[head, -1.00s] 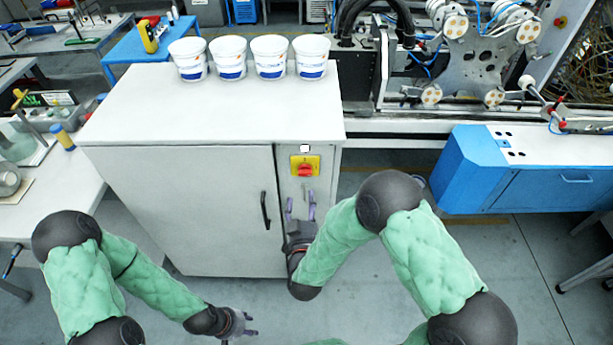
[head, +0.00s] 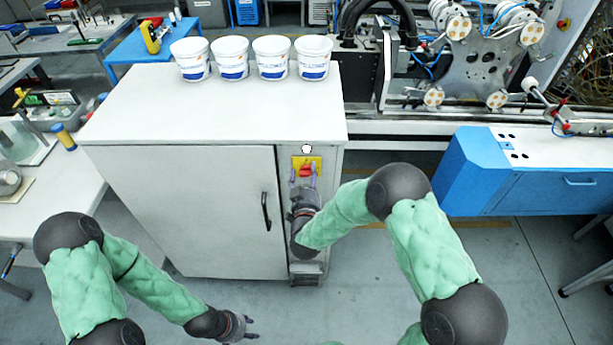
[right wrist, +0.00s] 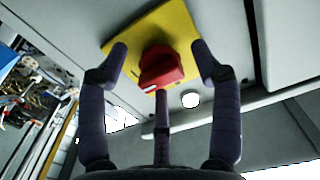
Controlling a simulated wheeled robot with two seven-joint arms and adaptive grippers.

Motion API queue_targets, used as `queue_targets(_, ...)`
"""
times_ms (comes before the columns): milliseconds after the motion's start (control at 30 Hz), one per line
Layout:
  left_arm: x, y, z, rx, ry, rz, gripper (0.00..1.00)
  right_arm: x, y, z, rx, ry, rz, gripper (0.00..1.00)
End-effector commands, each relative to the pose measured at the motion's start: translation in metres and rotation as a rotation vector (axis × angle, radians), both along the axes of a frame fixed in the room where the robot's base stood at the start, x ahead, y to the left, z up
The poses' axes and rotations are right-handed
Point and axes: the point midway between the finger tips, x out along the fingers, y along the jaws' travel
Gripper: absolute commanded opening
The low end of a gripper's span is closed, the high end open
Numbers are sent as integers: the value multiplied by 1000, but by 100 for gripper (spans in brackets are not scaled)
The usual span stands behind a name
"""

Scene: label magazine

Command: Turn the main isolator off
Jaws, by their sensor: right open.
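The main isolator is a red rotary knob (head: 306,171) on a yellow plate (head: 296,161), on the front of the grey cabinet to the right of its door. In the right wrist view the red knob (right wrist: 161,68) sits on the yellow plate (right wrist: 178,24), between and beyond my fingertips. My right gripper (head: 303,178) is open in front of the knob, with a finger on either side; I cannot tell whether they touch it. It also shows in the right wrist view (right wrist: 160,52). My left gripper (head: 252,328) hangs low, away from the cabinet, its fingers apart and empty.
Several white tubs (head: 232,58) stand along the back of the cabinet top (head: 210,115). A black door handle (head: 266,211) is just left of my right gripper. A blue and white unit (head: 530,170) stands to the right, with open floor between.

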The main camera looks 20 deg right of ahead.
Motion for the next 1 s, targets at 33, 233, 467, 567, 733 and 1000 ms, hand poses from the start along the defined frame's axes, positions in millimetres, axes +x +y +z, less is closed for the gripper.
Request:
queue_targets(33, 0, 0, 0, 0, 0, 0, 40, 1, 0, 0, 0, 0, 0, 65)
queue_targets(233, 0, 0, 0, 0, 0, 0, 40, 1, 0, 0, 0, -1, 0, 65)
queue_targets(467, 0, 0, 0, 0, 0, 0, 40, 1, 0, 0, 0, -1, 0, 8)
queue_targets(567, 0, 0, 0, 0, 0, 0, 40, 1, 0, 0, 0, -1, 0, 8)
queue_targets(733, 0, 0, 0, 0, 0, 0, 40, 1, 0, 0, -16, 5, 0, 8)
queue_targets(1000, 0, 0, -3, 0, 0, 0, 40, 1, 0, 0, -134, 37, -1, 8)
